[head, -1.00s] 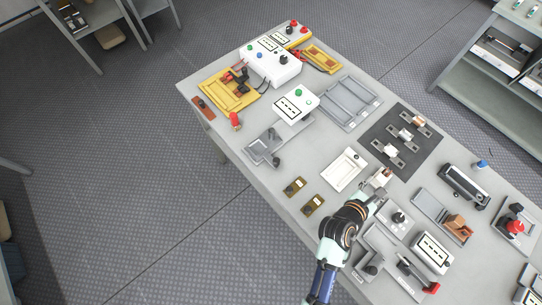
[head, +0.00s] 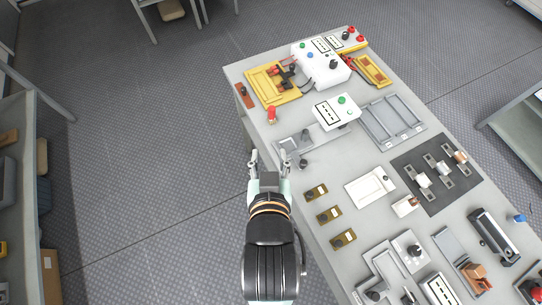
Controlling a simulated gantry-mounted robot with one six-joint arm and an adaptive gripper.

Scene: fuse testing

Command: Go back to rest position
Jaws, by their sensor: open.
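My gripper (head: 269,162) is open, with nothing between its two fingers. It is at the left edge of the workbench (head: 284,224), and its fingers point toward the back of the scene. A small white-and-copper fuse-like piece (head: 405,206) sits on the bench just right of the white tray (head: 370,188), well apart from my gripper. Several similar pieces sit in metal holders on the dark mat (head: 408,165) further right.
Several brown blocks (head: 329,215) lie right of my gripper. A grey fixture (head: 303,150) is close to its right fingertip. The white tester (head: 320,66) and yellow plate (head: 272,83) stand further back. Open floor (head: 160,180) lies left of the bench.

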